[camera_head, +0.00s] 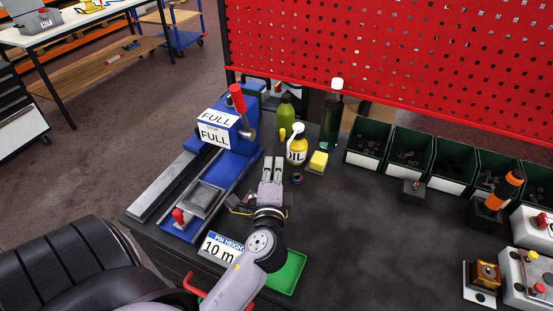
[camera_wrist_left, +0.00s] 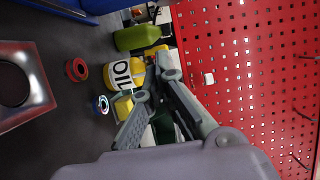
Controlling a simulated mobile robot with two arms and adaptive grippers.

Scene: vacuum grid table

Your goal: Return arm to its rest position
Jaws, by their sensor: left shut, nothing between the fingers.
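My left arm reaches up from the bottom of the head view. My left gripper (camera_head: 272,165) is over the dark table (camera_head: 365,235), to the right of the blue machine (camera_head: 228,160). Its two grey fingers are shut with nothing held. They also show in the left wrist view (camera_wrist_left: 152,84), pointing towards the yellow bottle (camera_wrist_left: 118,75) and the yellow block (camera_wrist_left: 124,107). I cannot tell the exact gap between the fingers and these things. My right gripper is not in view.
The yellow bottle (camera_head: 297,150), green bottle (camera_head: 287,112), tall dark bottle (camera_head: 332,120) and yellow block (camera_head: 318,161) stand beyond the gripper. A green tray (camera_head: 290,275) lies by my arm. Green bins (camera_head: 410,150) line the back right. The table's middle right is clear.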

